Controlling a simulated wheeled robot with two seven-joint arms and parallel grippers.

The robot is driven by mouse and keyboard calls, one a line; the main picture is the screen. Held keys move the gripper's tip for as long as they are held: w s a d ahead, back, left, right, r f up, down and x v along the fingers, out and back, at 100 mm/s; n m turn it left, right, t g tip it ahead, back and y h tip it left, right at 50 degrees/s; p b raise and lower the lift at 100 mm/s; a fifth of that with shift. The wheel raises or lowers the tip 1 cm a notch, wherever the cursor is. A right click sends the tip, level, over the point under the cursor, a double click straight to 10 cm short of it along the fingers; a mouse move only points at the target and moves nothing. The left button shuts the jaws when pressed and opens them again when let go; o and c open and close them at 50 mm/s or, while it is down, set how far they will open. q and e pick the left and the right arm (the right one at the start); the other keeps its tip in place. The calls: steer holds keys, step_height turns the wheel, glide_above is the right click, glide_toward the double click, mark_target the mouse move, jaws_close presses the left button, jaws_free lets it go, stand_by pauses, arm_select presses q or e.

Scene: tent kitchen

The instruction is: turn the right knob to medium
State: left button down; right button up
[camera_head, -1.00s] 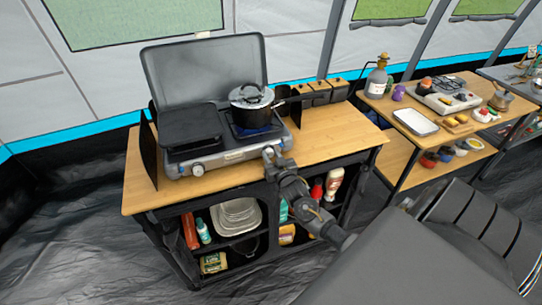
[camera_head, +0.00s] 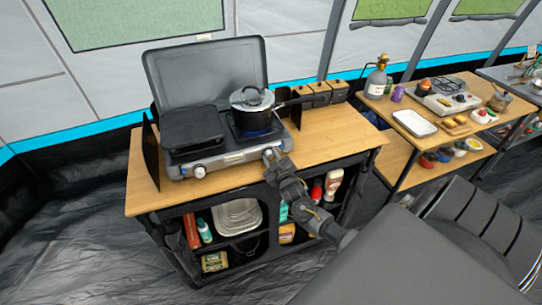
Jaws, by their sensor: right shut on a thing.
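The camping stove (camera_head: 224,160) stands on the wooden counter with its lid raised. Its left knob (camera_head: 199,172) shows on the front panel. My left gripper is not in view.
The counter (camera_head: 330,140) is bare to the right of the stove. Dark canisters (camera_head: 320,93) stand behind it. A dark griddle (camera_head: 191,127) covers the left burner. A second table (camera_head: 383,104) with a tray, bottle and small stove stands at right.

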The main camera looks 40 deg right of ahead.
stand_by(0.4)
steer(key=o, duration=1)
steer(key=shift+s, duration=0.1)
steer(key=shift+s+a+f, duration=0.1)
steer(key=shift+s+a, duration=0.1)
steer(key=shift+s, duration=0.15)
steer(key=b+v, duration=0.2)
steer(key=v, duration=0.8)
steer(key=shift+d, duration=0.1)
